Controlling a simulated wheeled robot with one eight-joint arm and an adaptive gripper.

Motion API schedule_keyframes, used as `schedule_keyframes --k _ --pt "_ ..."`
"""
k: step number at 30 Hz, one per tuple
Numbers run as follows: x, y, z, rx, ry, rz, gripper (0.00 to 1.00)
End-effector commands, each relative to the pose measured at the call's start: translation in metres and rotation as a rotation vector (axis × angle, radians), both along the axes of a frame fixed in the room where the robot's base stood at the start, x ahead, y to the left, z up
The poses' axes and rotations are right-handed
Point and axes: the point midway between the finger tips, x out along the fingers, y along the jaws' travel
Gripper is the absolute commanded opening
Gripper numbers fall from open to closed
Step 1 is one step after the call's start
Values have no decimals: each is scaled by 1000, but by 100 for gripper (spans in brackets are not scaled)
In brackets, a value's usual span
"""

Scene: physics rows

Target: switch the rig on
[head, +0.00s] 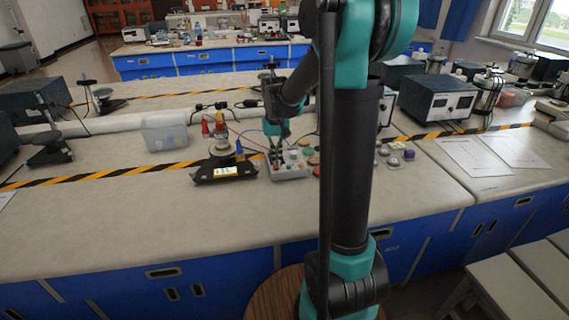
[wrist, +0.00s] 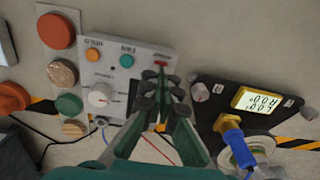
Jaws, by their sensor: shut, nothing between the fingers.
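The rig is a light grey control box (head: 289,174) on the bench, left of my arm in the head view. My gripper (wrist: 161,88) is shut and empty over that right end, hiding part of the face. I cannot tell whether it touches. In the head view my gripper (head: 276,158) is above the box.
A black meter (wrist: 250,105) with a lit yellow display and a blue-and-yellow plug stands right of the box. Red, wooden and green round pieces (wrist: 62,73) line its left side.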

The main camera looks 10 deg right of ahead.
Motion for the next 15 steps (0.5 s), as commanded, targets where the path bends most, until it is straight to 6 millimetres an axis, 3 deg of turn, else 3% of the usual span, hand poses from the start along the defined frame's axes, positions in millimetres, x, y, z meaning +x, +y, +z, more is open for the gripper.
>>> schedule_keyframes --k 15 --pt "0 0 -4 0 0 0 0"
